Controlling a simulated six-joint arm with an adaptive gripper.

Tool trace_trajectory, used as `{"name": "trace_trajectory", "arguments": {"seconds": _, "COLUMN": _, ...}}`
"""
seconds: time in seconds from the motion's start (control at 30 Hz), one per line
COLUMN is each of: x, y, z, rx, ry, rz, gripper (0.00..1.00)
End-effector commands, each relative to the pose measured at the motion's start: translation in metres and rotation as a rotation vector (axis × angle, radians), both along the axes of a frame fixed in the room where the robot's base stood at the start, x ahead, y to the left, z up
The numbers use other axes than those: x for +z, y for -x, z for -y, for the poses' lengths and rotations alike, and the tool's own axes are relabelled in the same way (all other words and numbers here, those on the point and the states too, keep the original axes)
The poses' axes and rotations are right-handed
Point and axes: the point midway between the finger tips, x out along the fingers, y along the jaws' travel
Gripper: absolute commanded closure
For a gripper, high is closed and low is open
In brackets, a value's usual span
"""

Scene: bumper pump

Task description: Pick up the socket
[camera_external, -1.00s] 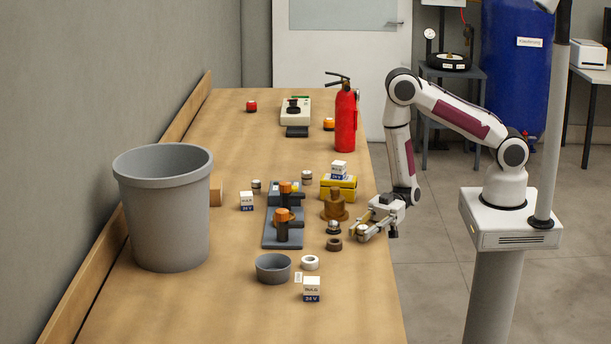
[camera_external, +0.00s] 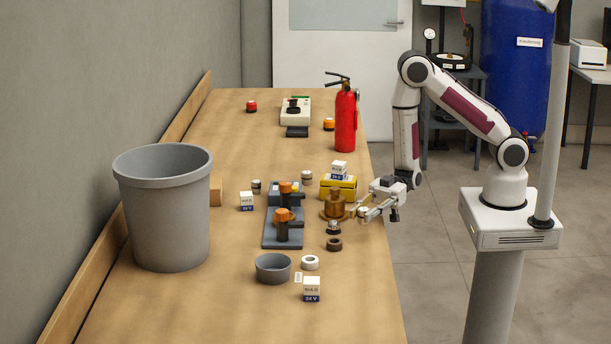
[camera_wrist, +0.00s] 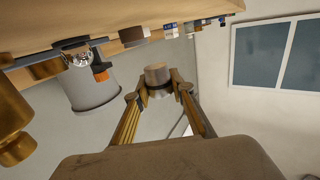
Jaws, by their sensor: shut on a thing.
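The socket (camera_wrist: 157,74) is a short cylinder with a grey-brown top and a paler metallic lower part. My gripper (camera_wrist: 159,91) is shut on it, with one finger on each side, in the wrist view. In the external view my gripper (camera_external: 366,211) is near the right edge of the table, beside the brass stepped part (camera_external: 335,206). It appears raised above the tabletop. The socket is too small in the external view to make out clearly between the fingertips.
A bulb (camera_external: 333,227) and a brown ring (camera_external: 334,245) stand close to my gripper. A grey fixture with orange caps (camera_external: 283,232) and a yellow box (camera_external: 339,190) are nearby. A large grey bin (camera_external: 165,215) stands at left.

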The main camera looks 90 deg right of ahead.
Motion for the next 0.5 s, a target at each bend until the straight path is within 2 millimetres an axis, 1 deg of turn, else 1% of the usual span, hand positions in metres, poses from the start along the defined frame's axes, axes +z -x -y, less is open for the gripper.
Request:
{"name": "trace_trajectory", "arguments": {"seconds": 0.03, "x": 0.007, "y": 0.000, "z": 0.000, "rx": 0.000, "ry": 0.000, "rz": 0.004, "gripper": 1.00}}
{"name": "trace_trajectory", "arguments": {"seconds": 0.2, "x": 0.024, "y": 0.000, "z": 0.000, "rx": 0.000, "ry": 0.000, "rz": 0.004, "gripper": 1.00}}
{"name": "trace_trajectory", "arguments": {"seconds": 0.5, "x": 0.042, "y": 0.000, "z": 0.000, "rx": 0.000, "ry": -0.001, "rz": 0.001, "gripper": 1.00}}
